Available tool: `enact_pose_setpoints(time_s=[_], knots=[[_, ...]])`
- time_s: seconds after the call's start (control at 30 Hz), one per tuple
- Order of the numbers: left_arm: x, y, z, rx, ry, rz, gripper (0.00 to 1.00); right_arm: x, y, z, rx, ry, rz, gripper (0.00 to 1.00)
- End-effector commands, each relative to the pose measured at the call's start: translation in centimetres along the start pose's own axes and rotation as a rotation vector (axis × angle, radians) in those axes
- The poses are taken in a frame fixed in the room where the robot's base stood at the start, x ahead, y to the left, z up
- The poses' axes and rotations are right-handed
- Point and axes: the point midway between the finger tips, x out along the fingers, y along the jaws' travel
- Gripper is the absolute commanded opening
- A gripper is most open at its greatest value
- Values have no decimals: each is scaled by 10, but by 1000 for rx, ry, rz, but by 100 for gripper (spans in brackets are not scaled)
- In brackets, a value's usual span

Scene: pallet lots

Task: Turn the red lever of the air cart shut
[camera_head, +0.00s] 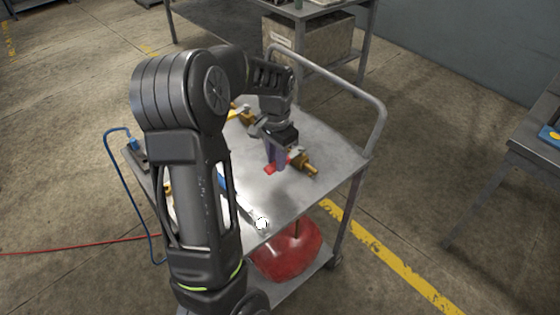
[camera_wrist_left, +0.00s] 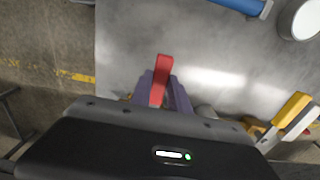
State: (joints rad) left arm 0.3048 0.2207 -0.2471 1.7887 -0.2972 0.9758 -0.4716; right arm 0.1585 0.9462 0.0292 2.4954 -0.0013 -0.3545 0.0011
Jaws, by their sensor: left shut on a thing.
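The air cart (camera_head: 325,150) is a grey metal cart with a tubular handle. On its top, a red lever (camera_head: 270,169) sits beside a brass valve fitting (camera_head: 304,164). My left gripper (camera_head: 277,158) reaches down from above and is shut on the red lever. In the left wrist view the red lever (camera_wrist_left: 162,78) stands out between the two purple-grey fingers (camera_wrist_left: 164,92), its free end pointing up in the picture. The valve body under the fingers is mostly hidden there. My right gripper is not in view.
Another brass fitting with a yellow lever (camera_head: 240,114) is on the cart top behind my arm; a yellow handle (camera_wrist_left: 292,108) shows in the wrist view. A blue hose (camera_head: 113,165) hangs at the left. A red tank (camera_head: 288,256) sits on the lower shelf. A bench (camera_head: 520,165) stands right.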

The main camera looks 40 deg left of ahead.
Motion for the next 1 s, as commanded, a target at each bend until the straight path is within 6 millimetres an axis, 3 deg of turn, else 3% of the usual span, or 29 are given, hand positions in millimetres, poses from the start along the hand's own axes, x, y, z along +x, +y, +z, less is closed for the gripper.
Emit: enact_pose_setpoints(time_s=[0.47,0.5,0.77,1.0], knots=[[-1,-3,-1,26,4,-4,0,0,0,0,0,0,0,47],[-1,-3,-1,26,4,-4,23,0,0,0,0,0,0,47],[-1,-3,-1,24,2,-2,44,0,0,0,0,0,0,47],[-1,-2,0,23,1,-1,44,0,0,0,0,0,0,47]])
